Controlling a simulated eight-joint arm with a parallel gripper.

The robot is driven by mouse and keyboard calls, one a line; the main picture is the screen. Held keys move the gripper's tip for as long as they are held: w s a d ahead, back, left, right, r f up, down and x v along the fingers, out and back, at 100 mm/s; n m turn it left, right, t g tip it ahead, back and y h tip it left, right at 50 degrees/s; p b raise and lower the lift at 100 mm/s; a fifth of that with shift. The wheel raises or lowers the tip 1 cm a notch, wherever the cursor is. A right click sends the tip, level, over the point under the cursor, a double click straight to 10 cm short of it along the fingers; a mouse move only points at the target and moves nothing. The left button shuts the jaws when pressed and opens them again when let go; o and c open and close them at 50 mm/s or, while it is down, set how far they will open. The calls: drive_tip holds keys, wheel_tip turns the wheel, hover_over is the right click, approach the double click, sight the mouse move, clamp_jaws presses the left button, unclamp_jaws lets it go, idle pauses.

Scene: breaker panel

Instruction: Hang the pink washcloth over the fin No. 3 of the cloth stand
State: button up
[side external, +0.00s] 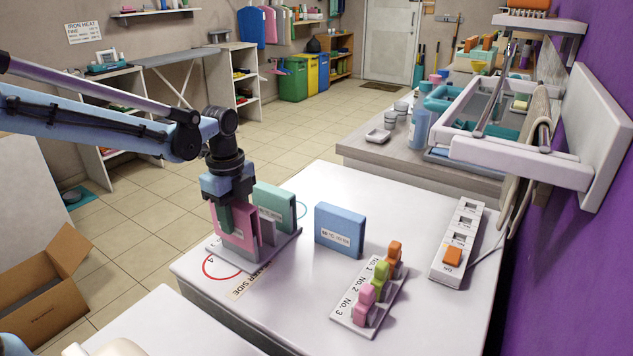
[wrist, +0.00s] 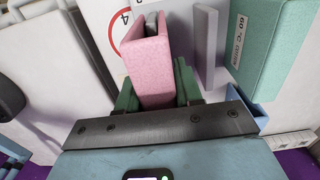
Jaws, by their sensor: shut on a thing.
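The pink washcloth (side external: 241,228), a folded block with a white label, is held upright in my gripper (side external: 227,218) at the near-left end of the cloth stand (side external: 286,243). In the wrist view the pink washcloth (wrist: 150,66) lies between the green fingers of my gripper (wrist: 155,92). A grey piece, seemingly a fin (wrist: 151,24), shows inside its far end. Whether the cloth rests fully down is hidden. A bare grey fin (wrist: 207,45) stands beside it, apart. Fin numbers cannot be read.
A green cloth (side external: 275,206) stands at the stand's far end; it also shows in the wrist view (wrist: 260,45). A blue block (side external: 339,230) stands apart on the white table. A numbered plate with coloured pieces (side external: 352,320) and a white switch strip (side external: 440,267) lie to the right.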

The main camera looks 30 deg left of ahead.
sight(236, 229)
drive_tip(key=shift+f, duration=1.75)
drive_tip(key=o, duration=1.2)
drive_tip(key=shift+c, duration=0.2)
wheel_tip(236, 229, up, 12)
drive_tip(key=shift+r, duration=0.1)
drive_tip(key=s+d+f+n+t, duration=0.2)
drive_tip(key=s+n+t, duration=0.5)
drive_tip(key=s+n, duration=0.6)
drive_tip(key=f+n, duration=0.1)
drive_tip(key=n, duration=0.4)
